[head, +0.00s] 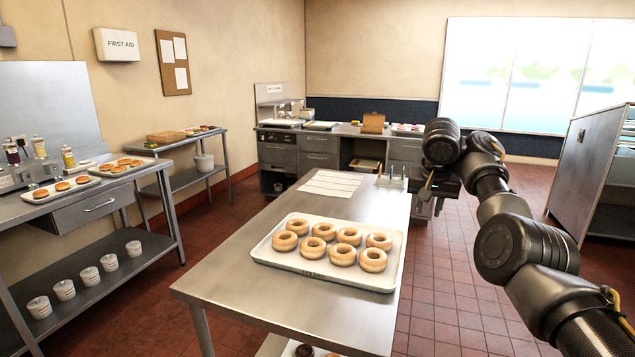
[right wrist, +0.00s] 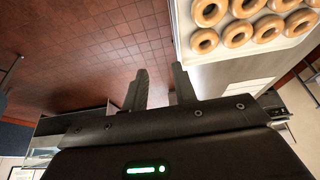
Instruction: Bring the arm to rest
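My right arm comes in from the right in the head view, bent up beside the steel table (head: 225,285). My right gripper (right wrist: 160,88) is open, with a clear gap between its two fingers and nothing in it. The wrist view shows it over the red tile floor, beside the table edge. In the head view the gripper (head: 440,184) is small and partly hidden by my wrist. A white tray (head: 325,270) of several ring doughnuts (head: 342,255) lies on the table, apart from the gripper. My left arm and gripper are not in view.
White paper sheets (head: 331,183) lie at the table's far end. A counter (head: 318,150) stands behind. A grey cabinet (head: 585,165) stands at the right. A steel side bench (head: 100,205) with doughnut trays lines the left wall. Tiled floor (head: 450,305) is clear right of the table.

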